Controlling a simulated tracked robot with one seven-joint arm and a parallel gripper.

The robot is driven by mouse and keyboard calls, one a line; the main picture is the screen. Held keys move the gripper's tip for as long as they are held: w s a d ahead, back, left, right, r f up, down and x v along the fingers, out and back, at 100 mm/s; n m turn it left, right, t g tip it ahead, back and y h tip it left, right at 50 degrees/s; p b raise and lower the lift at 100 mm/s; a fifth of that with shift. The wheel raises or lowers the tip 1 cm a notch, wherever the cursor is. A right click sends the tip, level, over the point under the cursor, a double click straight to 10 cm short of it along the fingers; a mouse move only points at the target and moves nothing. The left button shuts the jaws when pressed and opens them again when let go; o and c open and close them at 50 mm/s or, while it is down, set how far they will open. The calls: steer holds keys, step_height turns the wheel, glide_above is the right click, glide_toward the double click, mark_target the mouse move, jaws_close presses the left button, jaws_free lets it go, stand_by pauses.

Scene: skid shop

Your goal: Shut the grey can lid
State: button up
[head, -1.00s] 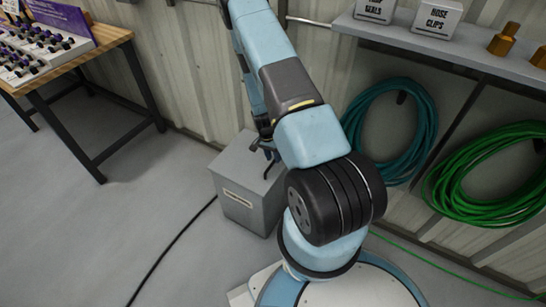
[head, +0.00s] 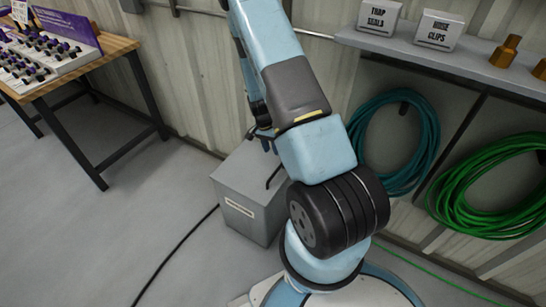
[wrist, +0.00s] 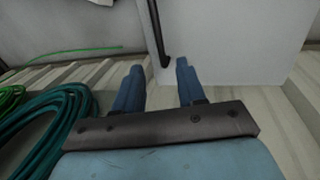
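The grey can (head: 243,212) is a box with a pale label on its front, standing on the floor by the wall. Its grey lid (head: 240,165) lies flat across the top and looks shut; its far right part is hidden by my arm. A thin black handle (head: 275,176) shows on the lid's right side. My gripper (head: 265,140) is just above the lid's back edge, partly hidden by my arm. In the wrist view my gripper (wrist: 158,76) has its two blue fingers apart and nothing between them. The black handle (wrist: 157,35) ends just beyond the fingertips, before a pale grey surface.
Teal (head: 395,140) and green (head: 490,185) hose coils hang on the wall at right, under a shelf (head: 430,60) with boxes and brass fittings. A wooden bench (head: 85,65) stands at left. A black cable (head: 175,255) crosses otherwise clear floor.

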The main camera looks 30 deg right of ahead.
steer(key=shift+v, duration=1.7)
steer(key=s+a+r+n+t+y, duration=0.15)
steer(key=a+r, duration=0.25)
steer(key=r, duration=1.1)
steer(key=s+a+r+n+t+h, duration=0.1)
steer(key=s+a+r+n+t, duration=0.15)
steer(key=r, duration=1.25)
steer(key=s+a+r+n+t, duration=0.1)
steer(key=s+a+r+n, duration=0.2)
steer(key=s+r, duration=0.7)
steer(key=s+a+r+n+t, duration=0.2)
steer(key=s+a+r+n, duration=0.1)
steer(key=s+r, duration=0.6)
steer(key=shift+s+r+n+t+y, duration=0.35)
steer(key=shift+s+n, duration=0.55)
steer(key=shift+s, duration=1.25)
